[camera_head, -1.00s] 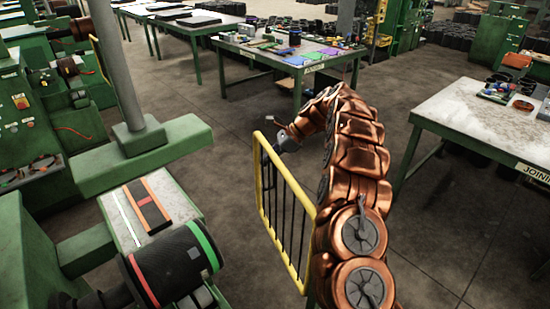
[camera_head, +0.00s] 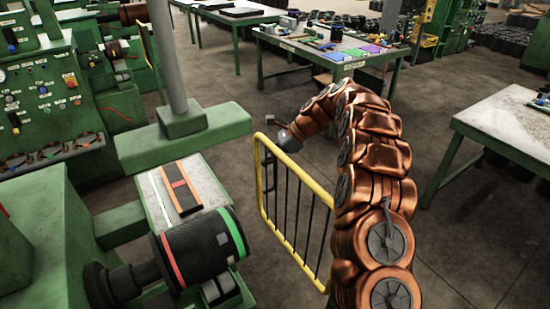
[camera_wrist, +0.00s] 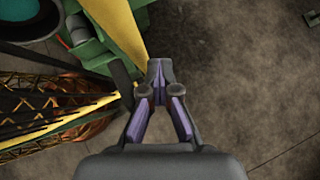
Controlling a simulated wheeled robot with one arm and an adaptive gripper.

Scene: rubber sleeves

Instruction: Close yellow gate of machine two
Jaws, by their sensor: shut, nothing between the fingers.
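The yellow gate (camera_head: 294,166), a tube frame with dark upright bars, stands beside the green machine (camera_head: 60,215) in the head view. A gap shows between the gate and the machine's bed, so the gate looks partly open. My gripper (camera_wrist: 160,66) is shut and empty in the wrist view, its fingertips just right of a yellow bar (camera_wrist: 127,30). The gate's barred part (camera_wrist: 55,125) fills the lower left there. In the head view my gripper is at the gate's far upper corner; whether it touches the frame I cannot tell.
A grey post (camera_head: 168,60) rises from a green beam (camera_head: 185,135). Tables stand behind (camera_head: 345,50) and at right (camera_head: 505,125). Floor between them is clear.

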